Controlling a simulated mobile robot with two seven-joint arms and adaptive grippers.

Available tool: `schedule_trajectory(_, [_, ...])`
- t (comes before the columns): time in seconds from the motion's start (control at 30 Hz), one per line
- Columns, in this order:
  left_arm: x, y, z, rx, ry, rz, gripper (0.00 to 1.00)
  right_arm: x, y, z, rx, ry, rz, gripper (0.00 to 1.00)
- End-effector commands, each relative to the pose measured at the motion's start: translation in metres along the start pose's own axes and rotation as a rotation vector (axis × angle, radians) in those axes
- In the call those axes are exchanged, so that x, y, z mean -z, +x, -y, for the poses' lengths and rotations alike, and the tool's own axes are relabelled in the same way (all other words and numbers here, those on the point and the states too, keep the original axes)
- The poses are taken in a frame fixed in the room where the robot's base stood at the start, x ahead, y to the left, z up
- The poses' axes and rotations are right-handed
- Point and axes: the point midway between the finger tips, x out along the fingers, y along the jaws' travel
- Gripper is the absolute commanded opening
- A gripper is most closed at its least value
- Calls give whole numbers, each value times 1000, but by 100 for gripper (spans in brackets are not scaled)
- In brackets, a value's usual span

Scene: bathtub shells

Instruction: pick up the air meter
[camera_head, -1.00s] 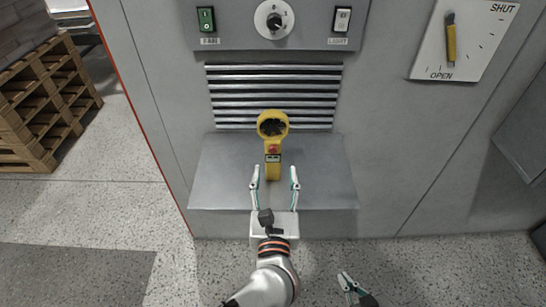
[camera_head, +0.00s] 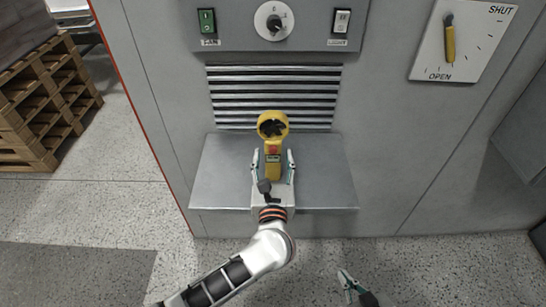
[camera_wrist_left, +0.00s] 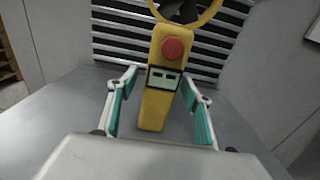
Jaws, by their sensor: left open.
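The yellow air meter (camera_head: 272,146) has a ring head with a dark fan, a red button and a small display. It stands upright on the grey metal shelf (camera_head: 325,170) in front of a slatted vent. My left gripper (camera_head: 273,160) is open, with one finger on each side of the meter's handle. In the left wrist view the air meter (camera_wrist_left: 160,100) stands between the open fingers of the left gripper (camera_wrist_left: 158,90), with gaps on both sides. My right gripper (camera_head: 346,281) shows only partly at the bottom edge, low and away from the shelf.
The slatted vent (camera_head: 273,97) is close behind the meter. Above it is a panel with a green switch (camera_head: 206,21), a dial (camera_head: 274,21) and a light switch (camera_head: 341,21). A SHUT/OPEN lever plate (camera_head: 464,40) is at upper right. Wooden pallets (camera_head: 45,105) stand at left.

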Motion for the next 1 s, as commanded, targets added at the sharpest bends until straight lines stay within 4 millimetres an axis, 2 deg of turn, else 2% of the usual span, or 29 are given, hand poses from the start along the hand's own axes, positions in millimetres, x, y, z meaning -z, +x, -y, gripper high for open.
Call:
schedule_trajectory(0.03, [0,0,0,0,0,0,50,0,0,0,0,0,0,0])
schedule_trajectory(0.07, [0,0,0,0,0,0,45,0,0,0,0,0,-1,0])
schedule_trajectory(0.2, [0,0,0,0,0,0,8,1,0,0,0,0,-2,0])
schedule_trajectory(0.3, [-1,0,0,0,0,2,0,2,0,0,0,0,-3,0])
schedule_trajectory(0.5, [-2,0,0,0,0,2,0,2,0,0,-1,0,-3,0])
schedule_trajectory(0.63, [-11,0,0,0,-2,3,0,4,-1,-1,-1,-1,-4,0])
schedule_trajectory(1.0, [-80,0,0,0,-4,5,0,13,-6,-2,-2,-2,-8,0])
